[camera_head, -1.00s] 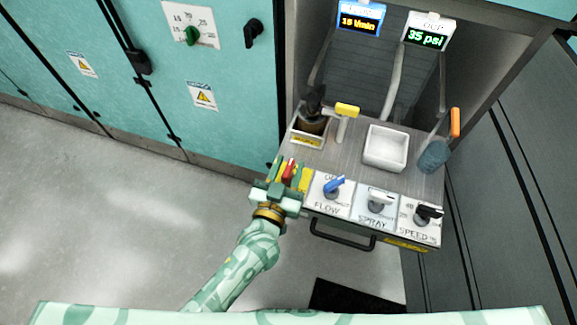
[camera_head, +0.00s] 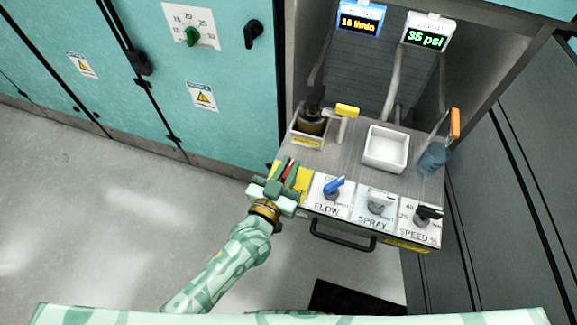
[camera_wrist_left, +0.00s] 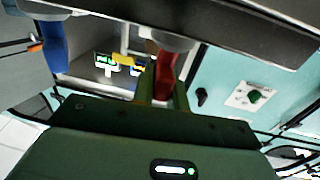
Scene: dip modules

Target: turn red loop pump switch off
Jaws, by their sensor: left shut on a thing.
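The red switch (camera_head: 291,168) sits on a yellow plate (camera_head: 303,180) at the left end of the counter's front panel. My left gripper (camera_head: 284,172) reaches up to it from below and is shut on the red switch. In the left wrist view the red handle (camera_wrist_left: 165,72) stands between the fingers, with a pale round base above it. The fingers hide part of the switch and any label beside it in the head view. My right gripper is not in view.
To the right are the blue FLOW knob (camera_head: 334,187), white SPRAY knob (camera_head: 380,203) and black SPEED knob (camera_head: 428,214). A drawer handle (camera_head: 342,235) lies below. A white basin (camera_head: 385,149) and a bottle brush (camera_head: 434,157) stand on the counter. Displays (camera_head: 427,38) hang behind.

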